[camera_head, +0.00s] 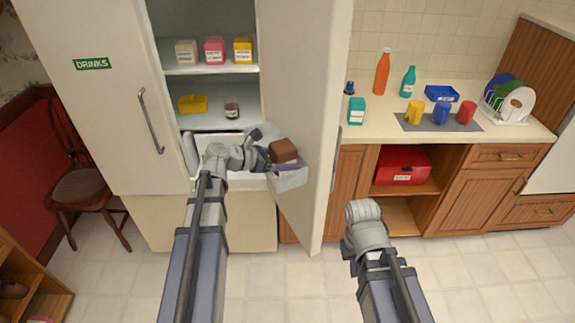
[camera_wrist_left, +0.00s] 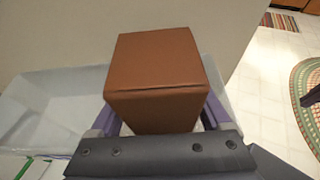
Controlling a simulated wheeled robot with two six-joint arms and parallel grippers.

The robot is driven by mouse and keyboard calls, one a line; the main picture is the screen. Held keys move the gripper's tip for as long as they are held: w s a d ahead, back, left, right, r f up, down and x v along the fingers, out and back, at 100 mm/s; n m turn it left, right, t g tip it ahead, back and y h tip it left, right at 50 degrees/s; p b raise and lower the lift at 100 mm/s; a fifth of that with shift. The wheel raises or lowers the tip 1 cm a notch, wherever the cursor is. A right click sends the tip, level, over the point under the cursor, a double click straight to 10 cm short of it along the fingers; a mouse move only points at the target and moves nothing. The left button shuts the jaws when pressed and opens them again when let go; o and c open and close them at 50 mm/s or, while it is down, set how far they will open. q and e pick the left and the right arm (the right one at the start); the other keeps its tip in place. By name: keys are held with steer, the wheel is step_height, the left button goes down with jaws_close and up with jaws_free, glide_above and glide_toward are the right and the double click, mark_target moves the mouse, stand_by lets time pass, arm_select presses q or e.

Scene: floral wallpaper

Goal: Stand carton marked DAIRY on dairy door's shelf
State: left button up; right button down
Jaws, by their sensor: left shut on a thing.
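A brown carton (camera_head: 284,149) is held by my left gripper (camera_head: 286,165) at the open fridge door (camera_head: 300,75) on the right. In the left wrist view, the carton (camera_wrist_left: 158,72) sits between the two purple fingers. I see no lettering on its visible faces. A pale translucent door shelf (camera_head: 290,181) is on the inner side of this door, just under the carton in the head view. The same shelf (camera_wrist_left: 35,112) shows left of the carton in the left wrist view. I cannot tell whether the carton touches it. My right gripper is hidden; only its arm shows.
The left fridge door bears a DRINKS label (camera_head: 92,63). Fridge shelves hold several small cartons, a yellow block (camera_head: 193,103) and a jar (camera_head: 232,107). A counter (camera_head: 455,132) with bottles, mugs and a plate rack (camera_head: 510,115) stands right. The floor ahead is clear.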

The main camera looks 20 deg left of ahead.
arm_select(q)
steer(key=shift+r, duration=0.1)
steer(key=shift+f, duration=0.25)
steer(key=o, duration=1.5)
steer(key=shift+r, duration=0.1)
steer(key=shift+o, duration=0.2)
steer(key=shift+r, duration=0.3)
steer(key=p+v, duration=0.4)
steer(key=v, duration=0.8)
steer(key=shift+f+p, duration=0.15)
steer(key=shift+p, duration=0.25)
